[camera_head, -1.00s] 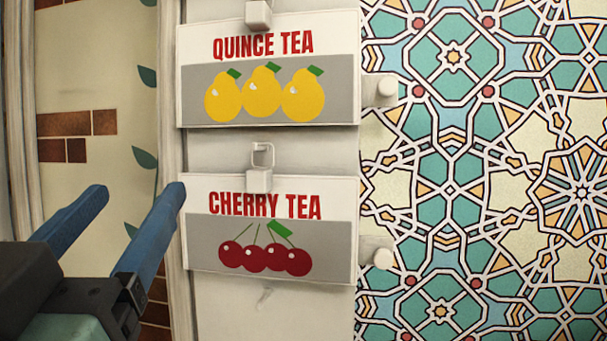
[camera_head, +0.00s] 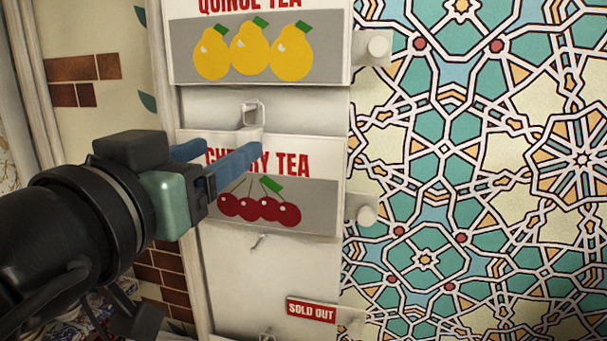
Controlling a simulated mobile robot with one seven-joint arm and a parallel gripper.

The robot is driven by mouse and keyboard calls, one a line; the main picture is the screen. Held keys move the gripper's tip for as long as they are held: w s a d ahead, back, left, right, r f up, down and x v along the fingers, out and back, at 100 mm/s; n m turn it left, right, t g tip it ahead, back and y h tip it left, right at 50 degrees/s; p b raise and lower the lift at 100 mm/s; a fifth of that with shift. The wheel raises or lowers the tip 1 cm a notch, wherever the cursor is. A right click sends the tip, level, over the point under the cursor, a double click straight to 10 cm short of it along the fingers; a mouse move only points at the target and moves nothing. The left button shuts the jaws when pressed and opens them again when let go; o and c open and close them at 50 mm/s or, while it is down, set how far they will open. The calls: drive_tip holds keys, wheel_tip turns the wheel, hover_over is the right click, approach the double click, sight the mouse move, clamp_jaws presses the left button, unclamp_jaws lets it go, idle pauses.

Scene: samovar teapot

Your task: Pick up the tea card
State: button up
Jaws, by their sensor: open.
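Two tea cards hang on a white board. The cherry tea card (camera_head: 318,212) is the lower one, white and grey with red lettering and red cherries, held at its top by a white clip. The quince tea card (camera_head: 335,45) hangs above it, its top cut off by the frame. My gripper (camera_head: 225,152) reaches in from the left with blue fingers, open. The fingers overlap the cherry card's upper left and cover part of its lettering. I see nothing between them, and I cannot tell whether they touch the card.
White pegs (camera_head: 367,215) stick out at the board's right edge. A red "SOLD OUT" sign (camera_head: 311,311) is low on the board, above a lower clip. A patterned tile wall (camera_head: 470,180) fills the right. Brick and leaf-painted wall is at left.

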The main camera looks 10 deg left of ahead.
sight(244, 141)
drive_tip(key=shift+w+d+f, duration=0.1)
drive_tip(key=shift+w+f, duration=0.05)
drive_tip(key=shift+w, duration=2.6)
drive_tip(key=shift+s, duration=0.1)
drive_tip(key=shift+c, duration=0.6)
clamp_jaws()
